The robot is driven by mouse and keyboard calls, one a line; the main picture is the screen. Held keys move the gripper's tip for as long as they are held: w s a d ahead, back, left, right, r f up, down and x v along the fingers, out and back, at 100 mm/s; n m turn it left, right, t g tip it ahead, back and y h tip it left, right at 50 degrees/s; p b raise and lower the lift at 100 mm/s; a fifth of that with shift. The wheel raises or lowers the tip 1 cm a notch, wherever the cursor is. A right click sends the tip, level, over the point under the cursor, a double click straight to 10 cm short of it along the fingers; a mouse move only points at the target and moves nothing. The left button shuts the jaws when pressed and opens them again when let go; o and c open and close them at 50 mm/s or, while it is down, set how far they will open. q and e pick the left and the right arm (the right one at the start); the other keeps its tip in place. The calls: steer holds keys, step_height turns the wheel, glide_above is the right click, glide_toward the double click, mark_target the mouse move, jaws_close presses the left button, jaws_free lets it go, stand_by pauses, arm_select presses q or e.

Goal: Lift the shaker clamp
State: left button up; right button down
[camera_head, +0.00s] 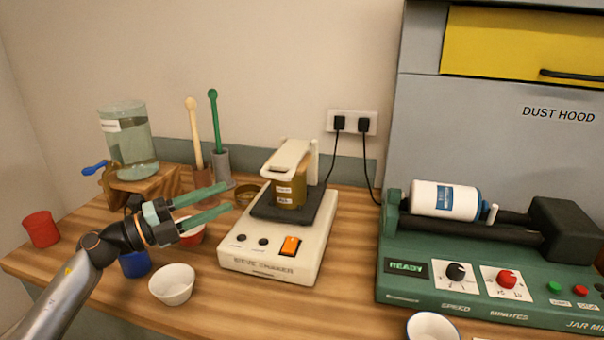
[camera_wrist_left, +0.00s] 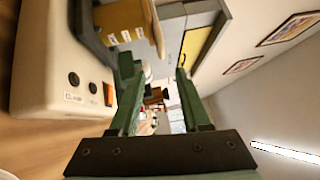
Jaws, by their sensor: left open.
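The sieve shaker (camera_head: 275,255) is a cream box with an orange switch and two black knobs, left of centre on the table. Its pale clamp (camera_head: 287,158) lies across the top of a brown, labelled sieve jar (camera_head: 291,190) on a black plate. My left gripper (camera_head: 228,200) is open and empty, its two green fingers pointing right, to the left of the jar and apart from it. In the left wrist view the shaker (camera_wrist_left: 62,75) and the jar (camera_wrist_left: 128,22) are at the left, beside the green fingers (camera_wrist_left: 155,70). My right gripper is not in view.
A white bowl (camera_head: 172,284), a blue cup (camera_head: 135,264) and a red cup (camera_head: 41,229) stand near the left arm. A glass water vessel (camera_head: 128,140) is on a wooden stand behind. A green jar mill (camera_head: 470,265) stands right.

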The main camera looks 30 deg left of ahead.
mark_target(271, 175)
arm_select(q)
steer(key=shift+m+g+h, duration=0.3)
steer(key=shift+m, duration=0.1)
steer(key=x, duration=0.4)
steer(key=p+x, duration=0.1)
steer(key=x, duration=0.3)
steer(key=p+x, duration=0.1)
steer(key=x, duration=0.4)
steer(key=shift+w+a+r, duration=0.15)
steer(key=shift+r, duration=0.15)
steer(key=c, duration=0.7)
jaws_close()
steer(key=shift+r, duration=0.2)
